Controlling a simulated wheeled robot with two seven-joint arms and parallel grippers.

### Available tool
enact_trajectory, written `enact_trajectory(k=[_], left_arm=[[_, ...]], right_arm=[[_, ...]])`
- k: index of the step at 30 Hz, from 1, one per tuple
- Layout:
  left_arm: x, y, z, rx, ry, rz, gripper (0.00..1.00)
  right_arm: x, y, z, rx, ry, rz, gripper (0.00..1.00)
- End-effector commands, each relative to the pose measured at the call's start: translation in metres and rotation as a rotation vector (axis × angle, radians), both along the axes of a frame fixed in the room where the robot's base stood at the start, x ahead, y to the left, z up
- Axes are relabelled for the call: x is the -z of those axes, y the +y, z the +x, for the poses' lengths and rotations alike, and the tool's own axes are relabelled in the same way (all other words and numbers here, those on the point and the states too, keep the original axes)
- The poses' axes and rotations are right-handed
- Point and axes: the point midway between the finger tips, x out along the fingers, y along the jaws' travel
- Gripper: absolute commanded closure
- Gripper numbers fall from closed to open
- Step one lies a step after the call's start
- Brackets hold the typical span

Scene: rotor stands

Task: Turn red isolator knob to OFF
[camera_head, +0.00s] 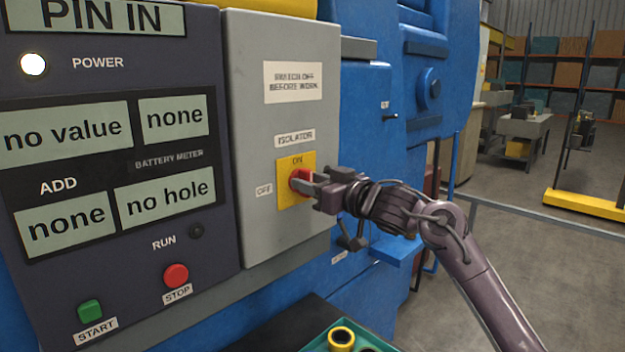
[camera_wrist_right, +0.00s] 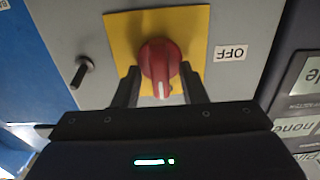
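The red isolator knob (camera_head: 300,180) sits on a yellow plate (camera_head: 284,200) on the grey box, with ON above it and an OFF label (camera_head: 264,190) to its left. In the right wrist view, which is turned upside down, the knob (camera_wrist_right: 160,62) shows a white pointer line on its lower part, the ON side. My right gripper (camera_head: 312,184) is at the knob. In the wrist view its two fingers (camera_wrist_right: 159,78) stand apart, one on each side of the knob, with narrow gaps; whether either touches is unclear. My left gripper is not in view.
A dark panel with a green START button (camera_head: 90,310) and red STOP button (camera_head: 176,275) is at left. A small black lever (camera_head: 352,238) sticks out below my right gripper. A green tray (camera_head: 318,345) with a yellow-rimmed part (camera_head: 341,338) is at the bottom.

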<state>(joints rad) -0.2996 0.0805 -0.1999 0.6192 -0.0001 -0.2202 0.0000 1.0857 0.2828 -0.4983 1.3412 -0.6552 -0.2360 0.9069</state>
Motion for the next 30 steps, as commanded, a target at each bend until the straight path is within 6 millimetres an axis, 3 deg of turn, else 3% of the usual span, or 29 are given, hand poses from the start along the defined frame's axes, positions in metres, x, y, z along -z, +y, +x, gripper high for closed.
enact_trajectory(k=[4,12,30], left_arm=[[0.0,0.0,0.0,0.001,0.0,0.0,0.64],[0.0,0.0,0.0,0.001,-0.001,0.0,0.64],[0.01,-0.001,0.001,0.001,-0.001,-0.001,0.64]], right_arm=[[0.0,0.0,0.0,0.0,0.0,0.0,0.64],[0.0,0.0,0.0,0.0,0.0,0.0,1.0],[0.001,0.0,-0.001,0.001,-0.127,-0.125,1.0]])
